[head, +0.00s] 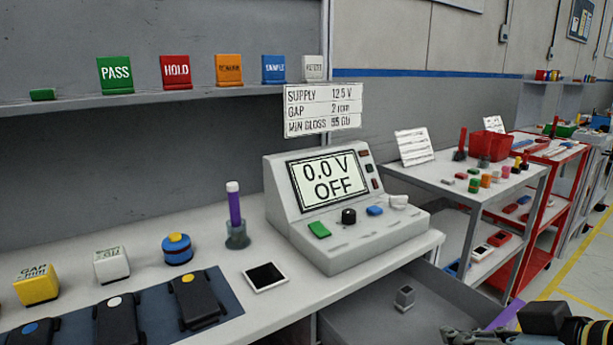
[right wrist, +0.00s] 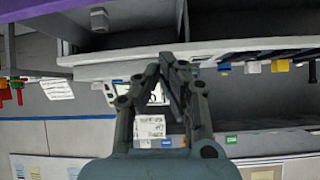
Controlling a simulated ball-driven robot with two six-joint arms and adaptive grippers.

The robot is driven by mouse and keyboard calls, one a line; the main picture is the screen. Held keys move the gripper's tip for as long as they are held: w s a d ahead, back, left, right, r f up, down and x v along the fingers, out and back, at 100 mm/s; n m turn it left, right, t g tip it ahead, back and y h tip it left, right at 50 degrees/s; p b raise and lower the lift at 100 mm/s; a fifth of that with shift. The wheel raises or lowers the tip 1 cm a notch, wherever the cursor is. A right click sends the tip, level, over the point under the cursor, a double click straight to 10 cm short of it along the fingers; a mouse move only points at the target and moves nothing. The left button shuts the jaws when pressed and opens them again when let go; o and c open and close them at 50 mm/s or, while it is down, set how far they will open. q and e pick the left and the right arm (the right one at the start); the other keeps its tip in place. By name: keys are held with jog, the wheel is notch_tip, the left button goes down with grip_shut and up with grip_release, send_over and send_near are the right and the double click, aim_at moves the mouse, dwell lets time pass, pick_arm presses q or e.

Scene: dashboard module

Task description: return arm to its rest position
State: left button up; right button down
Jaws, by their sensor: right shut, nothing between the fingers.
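My right gripper (head: 462,335) is at the bottom right corner of the head view, in front of the bench and close to the open drawer. Part of it is cut off by the frame edge. In the right wrist view the gripper's fingers (right wrist: 172,62) come together at the tips, with nothing between them. The bench and shelf appear upside down behind them. My left gripper is in neither view.
The open drawer (head: 365,322) holds a small grey block (head: 404,297). The tester (head: 330,215) reads 0.0 V OFF on the bench. Dark modules lie on a blue mat (head: 232,300). A grey side table (head: 450,176) stands at right.

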jog(key=s+d+f+m+g+h, duration=0.2)
jog(key=s+d+f+g+h, duration=0.15)
jog(key=s, duration=0.45)
jog(key=s+d+f+m+g+h, duration=0.25)
jog(key=s+d, duration=0.25)
jog(key=s, duration=0.3)
jog(key=s+d+f+g+b, duration=0.1)
jog(key=s+f, duration=0.1)
jog(key=f, duration=1.3)
jog(key=s+d+f+b, duration=0.1)
jog(key=f, duration=1.3)
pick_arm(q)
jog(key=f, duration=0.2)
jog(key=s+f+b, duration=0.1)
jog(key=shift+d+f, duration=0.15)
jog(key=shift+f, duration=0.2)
pick_arm(e)
jog(key=s+d+f+g, duration=0.1)
jog(key=s+f, duration=1.4)
jog(key=s, duration=0.2)
jog(key=shift+s+f+m, duration=0.3)
jog(key=shift+f+m, duration=0.05)
